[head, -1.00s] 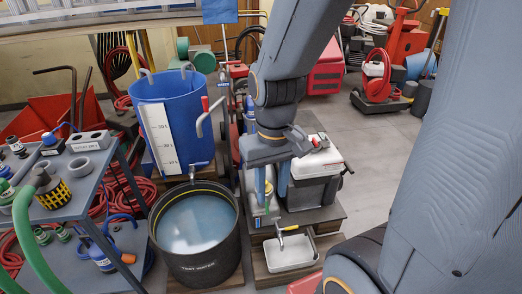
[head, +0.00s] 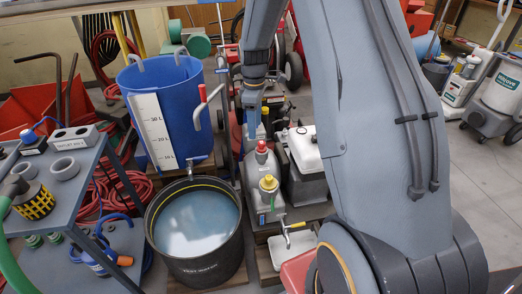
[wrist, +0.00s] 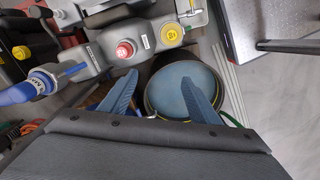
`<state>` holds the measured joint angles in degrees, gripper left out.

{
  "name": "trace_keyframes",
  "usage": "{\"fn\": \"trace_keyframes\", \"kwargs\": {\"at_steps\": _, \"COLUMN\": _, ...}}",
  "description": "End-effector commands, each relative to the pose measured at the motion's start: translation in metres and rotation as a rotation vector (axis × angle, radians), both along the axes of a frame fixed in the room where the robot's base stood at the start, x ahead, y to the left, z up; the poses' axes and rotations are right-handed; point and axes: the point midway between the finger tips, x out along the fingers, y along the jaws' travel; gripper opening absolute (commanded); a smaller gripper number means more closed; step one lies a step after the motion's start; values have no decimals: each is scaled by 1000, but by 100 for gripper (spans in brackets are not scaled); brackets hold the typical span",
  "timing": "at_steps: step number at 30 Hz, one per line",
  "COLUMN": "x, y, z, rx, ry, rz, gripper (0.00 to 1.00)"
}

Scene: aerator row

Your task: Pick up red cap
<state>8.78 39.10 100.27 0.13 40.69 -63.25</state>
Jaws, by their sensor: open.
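The red cap (head: 261,147) sits on top of a grey container (head: 262,205) in the middle of the head view. In the wrist view the red cap (wrist: 125,49) is seen from above, just beyond and left of the fingertips. My gripper (wrist: 158,78) is open, with two blue fingers apart and nothing between them. In the head view my gripper (head: 254,125) is above and behind the red cap, partly hidden by its own arm. A yellow cap (head: 268,184) is on a grey container in front of the red one; it also shows in the wrist view (wrist: 172,34).
A black tub of water (head: 195,262) and a blue bucket (head: 150,110) stand left of the containers. A white-topped case (head: 304,150) is close on the right.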

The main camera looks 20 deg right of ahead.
Motion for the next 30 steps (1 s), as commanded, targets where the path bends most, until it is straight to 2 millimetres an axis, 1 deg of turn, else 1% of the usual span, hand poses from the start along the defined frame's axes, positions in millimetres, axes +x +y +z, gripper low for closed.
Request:
{"fn": "trace_keyframes", "kwargs": {"at_steps": 1, "x": 18, "y": -11, "z": -20, "rx": 0, "ry": 2, "rz": 64, "gripper": 56}}
{"fn": "trace_keyframes", "kwargs": {"at_steps": 3, "x": 38, "y": -23, "z": -40, "rx": 0, "ry": 3, "rz": 160, "gripper": 56}}
{"fn": "trace_keyframes", "kwargs": {"at_steps": 6, "x": 60, "y": -39, "z": -63, "rx": 0, "ry": 1, "rz": 273, "gripper": 56}}
{"fn": "trace_keyframes", "kwargs": {"at_steps": 10, "x": 77, "y": -51, "z": -84, "rx": -1, "ry": 0, "rz": 372, "gripper": 56}}
{"fn": "trace_keyframes", "kwargs": {"at_steps": 15, "x": 83, "y": -58, "z": -98, "rx": -1, "ry": 0, "rz": 422, "gripper": 56}}
{"fn": "trace_keyframes", "kwargs": {"at_steps": 23, "x": 82, "y": -58, "z": -124, "rx": -1, "ry": 1, "rz": 423, "gripper": 56}}
{"fn": "trace_keyframes", "kwargs": {"at_steps": 30, "x": 80, "y": -60, "z": -156, "rx": -1, "ry": 0, "rz": 422, "gripper": 56}}
